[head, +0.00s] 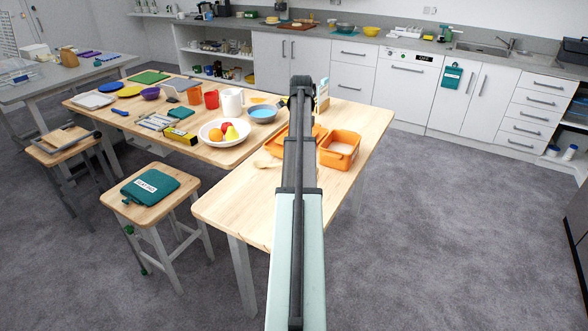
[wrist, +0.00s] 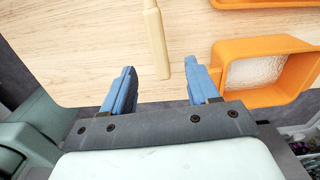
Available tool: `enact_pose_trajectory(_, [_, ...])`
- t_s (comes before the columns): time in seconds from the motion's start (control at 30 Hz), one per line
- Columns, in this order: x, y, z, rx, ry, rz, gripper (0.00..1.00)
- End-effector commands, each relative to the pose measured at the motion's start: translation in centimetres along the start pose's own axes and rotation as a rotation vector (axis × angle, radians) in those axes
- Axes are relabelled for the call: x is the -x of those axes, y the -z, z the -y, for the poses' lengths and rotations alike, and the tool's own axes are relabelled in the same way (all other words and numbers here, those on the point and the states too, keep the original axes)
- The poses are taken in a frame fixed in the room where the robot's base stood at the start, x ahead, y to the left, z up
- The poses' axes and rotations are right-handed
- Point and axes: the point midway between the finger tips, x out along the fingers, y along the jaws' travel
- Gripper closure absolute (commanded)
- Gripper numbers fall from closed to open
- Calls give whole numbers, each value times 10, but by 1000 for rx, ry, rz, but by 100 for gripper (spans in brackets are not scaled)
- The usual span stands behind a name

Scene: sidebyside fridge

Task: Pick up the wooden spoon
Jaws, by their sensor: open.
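The wooden spoon (head: 266,164) lies on the wooden table, just left of my arm in the head view, which hides part of it. In the wrist view, its pale wooden length (wrist: 157,42) runs down from the top edge, with its near end between the fingertips in the picture. My gripper (wrist: 160,68) has two blue fingers spread apart, one on each side of that end, with visible gaps. It is open and empty. I cannot tell its exact height above the spoon. My gripper cannot be made out in the head view.
An orange bin (head: 339,151) stands close right of the spoon; its wall (wrist: 228,84) is near the right finger. Another orange container (head: 278,142) is behind my arm. A white fruit bowl (head: 209,138) stands to the left. The table's front corner (head: 215,214) is clear.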

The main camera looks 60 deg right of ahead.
Motion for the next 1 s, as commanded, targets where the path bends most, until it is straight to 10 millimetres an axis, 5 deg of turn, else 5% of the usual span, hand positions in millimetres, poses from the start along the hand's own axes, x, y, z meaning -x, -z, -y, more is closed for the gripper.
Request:
enact_pose_trajectory(0.33, [-58, -1, -2, 2, -2, 0, 40])
enact_pose_trajectory(0.77, [-80, -2, -2, 3, -2, 1, 40])
enact_pose_trajectory(1.0, [-110, -3, -5, 3, -3, 0, 40])
